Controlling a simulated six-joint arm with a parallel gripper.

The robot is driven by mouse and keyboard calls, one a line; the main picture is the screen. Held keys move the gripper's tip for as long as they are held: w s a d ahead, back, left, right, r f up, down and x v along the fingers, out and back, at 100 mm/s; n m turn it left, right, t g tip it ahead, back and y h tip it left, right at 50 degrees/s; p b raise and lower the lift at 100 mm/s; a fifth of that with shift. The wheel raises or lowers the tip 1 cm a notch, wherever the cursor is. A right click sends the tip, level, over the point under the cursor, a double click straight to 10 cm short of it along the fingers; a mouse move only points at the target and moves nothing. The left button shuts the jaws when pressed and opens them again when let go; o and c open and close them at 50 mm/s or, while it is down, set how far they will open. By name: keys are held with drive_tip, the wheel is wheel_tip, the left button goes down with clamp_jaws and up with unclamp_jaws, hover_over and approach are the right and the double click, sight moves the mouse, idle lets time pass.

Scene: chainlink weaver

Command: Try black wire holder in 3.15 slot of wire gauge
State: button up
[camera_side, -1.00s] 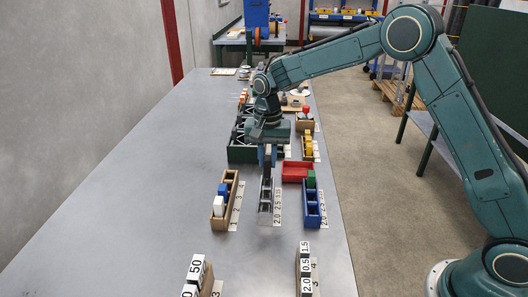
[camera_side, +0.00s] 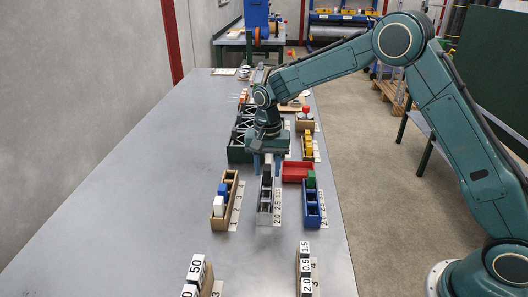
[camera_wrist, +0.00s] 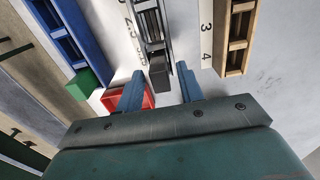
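The wire gauge is a narrow grey rack (camera_side: 264,217) with a strip of numbers, 2.0 and 2.5 readable, along its right side in the side view. It also shows at the top of the wrist view (camera_wrist: 151,30). The black wire holder (camera_wrist: 159,74) stands at the gauge's end nearest my gripper; its dark top also shows in the side view (camera_side: 266,171). I cannot tell how deep it sits in the slot. My gripper (camera_wrist: 159,87) is open, with one blue finger on each side of the holder and visible gaps between. It also shows above the gauge's far end (camera_side: 266,169).
A wooden rack (camera_side: 232,187) with blue and white blocks stands left of the gauge. A blue rack (camera_side: 312,213) and a red tray (camera_side: 297,166) with a green block (camera_side: 311,180) stand close on the right. The table's left side is clear.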

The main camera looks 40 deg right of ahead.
drive_tip(key=shift+o, duration=0.2)
drive_tip(key=shift+r, duration=0.1)
wheel_tip(320, 180, up, 14)
drive_tip(key=shift+f, duration=0.2)
idle(0.6)
idle(0.5)
drive_tip(key=s+d+r+n+t, duration=0.2)
drive_tip(key=s+r, duration=0.3)
drive_tip(key=s, duration=0.4)
drive_tip(key=s+d+r+n+t, duration=0.1)
drive_tip(key=s+r+n, duration=0.3)
drive_tip(key=s, duration=0.5)
drive_tip(key=s+d+f+n+t, duration=0.1)
drive_tip(key=s+f, duration=0.1)
drive_tip(key=s, duration=0.6)
drive_tip(key=s+d+f+n+t, duration=0.1)
drive_tip(key=s+f+n, duration=0.1)
drive_tip(key=s, duration=0.6)
drive_tip(key=shift+s+t, duration=0.2)
drive_tip(key=shift+t, duration=0.1)
